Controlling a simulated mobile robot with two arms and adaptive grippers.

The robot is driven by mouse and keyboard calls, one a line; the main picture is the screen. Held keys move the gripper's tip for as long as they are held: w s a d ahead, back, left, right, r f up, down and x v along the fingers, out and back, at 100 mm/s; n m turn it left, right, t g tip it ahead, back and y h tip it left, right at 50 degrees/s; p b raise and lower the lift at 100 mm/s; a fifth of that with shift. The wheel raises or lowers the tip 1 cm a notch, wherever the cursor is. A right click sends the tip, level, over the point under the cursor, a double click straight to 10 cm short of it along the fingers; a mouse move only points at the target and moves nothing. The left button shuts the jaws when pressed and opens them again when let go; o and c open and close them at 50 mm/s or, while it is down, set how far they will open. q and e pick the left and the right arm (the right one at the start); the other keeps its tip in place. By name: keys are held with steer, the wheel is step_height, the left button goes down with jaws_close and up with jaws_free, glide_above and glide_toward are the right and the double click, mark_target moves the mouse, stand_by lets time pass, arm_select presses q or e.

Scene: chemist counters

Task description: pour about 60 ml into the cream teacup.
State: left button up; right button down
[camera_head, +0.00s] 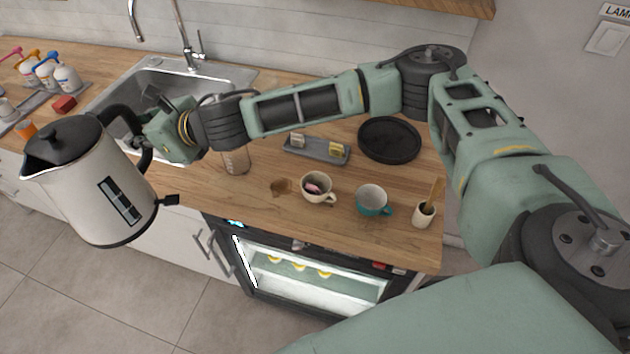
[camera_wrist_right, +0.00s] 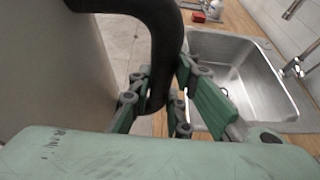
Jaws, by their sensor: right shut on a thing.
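My right gripper (camera_head: 150,137) is shut on the black handle of a cream kettle (camera_head: 78,185) at the left of the head view. The kettle is held in the air in front of the counter edge, close to upright, with its spout toward the left. In the right wrist view the fingers (camera_wrist_right: 160,100) close around the handle (camera_wrist_right: 172,45), beside the kettle body (camera_wrist_right: 50,70). The cream teacup (camera_head: 318,188) stands on the counter with a pinkish thing inside, well to the right of the kettle. My left gripper is not in view.
A teal cup (camera_head: 372,200) stands right of the cream one, then a small pot with a wooden stick (camera_head: 424,214). A brown spill (camera_head: 281,187), a glass (camera_head: 236,160), a grey tray (camera_head: 316,150) and a black round tray (camera_head: 389,139) are nearby. The sink (camera_head: 150,84) lies behind.

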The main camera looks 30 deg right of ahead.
steer(key=shift+w+d+r+y, duration=0.15)
steer(key=shift+w+d+r, duration=0.1)
steer(key=shift+w, duration=0.15)
steer(key=shift+w+d+r+y, duration=0.15)
steer(key=shift+w+r, duration=0.05)
steer(key=shift+w, duration=0.2)
steer(key=w+d+r+n+g+y+b, duration=0.1)
steer(key=w+d, duration=0.4)
steer(key=d, duration=0.7)
steer(key=w+d+r+n+b, duration=0.1)
steer(key=w+d, duration=0.4)
steer(key=d, duration=0.7)
steer(key=s+d+f+b, duration=0.2)
steer(key=s+d+f, duration=0.1)
steer(key=d, duration=0.6)
steer(key=s+d+f+m+b, duration=0.1)
steer(key=s+d, duration=0.3)
steer(key=d, duration=0.5)
steer(key=s+d+f+t+h+b, duration=0.1)
steer(key=s+d+f+b, duration=0.2)
steer(key=d, duration=0.6)
steer(key=shift+s+d+f+m, duration=0.15)
steer(key=shift+d+f+m, duration=0.2)
steer(key=shift+f, duration=0.45)
